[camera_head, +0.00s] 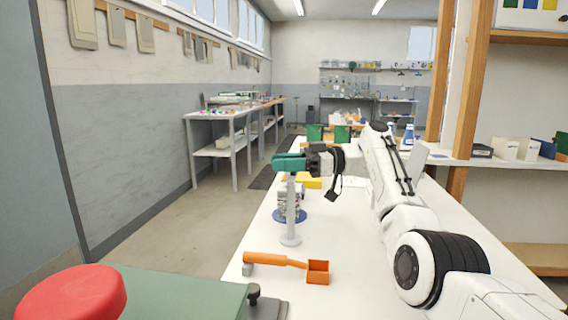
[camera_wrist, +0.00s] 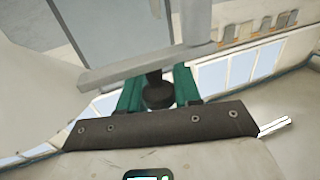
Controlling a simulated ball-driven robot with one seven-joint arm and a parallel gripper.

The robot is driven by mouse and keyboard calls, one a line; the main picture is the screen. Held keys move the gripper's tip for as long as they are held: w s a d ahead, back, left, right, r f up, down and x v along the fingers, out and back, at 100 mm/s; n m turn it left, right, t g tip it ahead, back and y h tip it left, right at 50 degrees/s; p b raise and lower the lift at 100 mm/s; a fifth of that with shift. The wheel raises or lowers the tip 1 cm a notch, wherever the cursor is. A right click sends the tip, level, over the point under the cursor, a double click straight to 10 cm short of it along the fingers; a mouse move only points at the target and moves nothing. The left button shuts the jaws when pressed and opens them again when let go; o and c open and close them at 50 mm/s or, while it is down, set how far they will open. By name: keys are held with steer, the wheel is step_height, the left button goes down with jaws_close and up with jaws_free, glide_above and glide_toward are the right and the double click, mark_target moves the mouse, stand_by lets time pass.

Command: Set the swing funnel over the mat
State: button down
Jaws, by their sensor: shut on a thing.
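My gripper (camera_head: 291,162) has teal fingers, which also show in the wrist view (camera_wrist: 158,92). It is shut on a dark knob (camera_wrist: 157,78) beneath a grey bar (camera_wrist: 140,66). The bar appears to belong to the swing funnel's arm; a large pale shape (camera_wrist: 32,75) at left in the wrist view may be the funnel, but I cannot tell. In the head view a grey post (camera_head: 291,210) on a round foot rises to my gripper. Behind it lies a round blue mat (camera_head: 302,216) with a white-and-red item (camera_head: 283,202) on it, partly hidden by the post.
An orange scoop-like piece (camera_head: 318,272) with a long handle lies on the white table (camera_head: 350,285) in front of the post. A red round knob (camera_head: 72,295) and a green surface (camera_head: 180,295) fill the near left. Green bins (camera_head: 315,132) and a yellow item (camera_head: 314,184) stand farther back.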

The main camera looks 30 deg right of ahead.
steer(key=c, duration=0.9)
jaws_free()
steer(key=shift+r, duration=0.1)
steer(key=shift+s+a+r+p, duration=0.25)
steer(key=shift+s+a+r, duration=0.05)
steer(key=shift+s+r, duration=1.95)
steer(key=shift+s+a+r+p, duration=0.3)
steer(key=shift+s+r, duration=1.7)
steer(key=shift+s, duration=0.4)
steer(key=shift+s+a+r+p, duration=0.2)
steer(key=shift+s+a+r, duration=0.1)
steer(key=shift+s+r, duration=1.95)
steer(key=shift+f, duration=0.15)
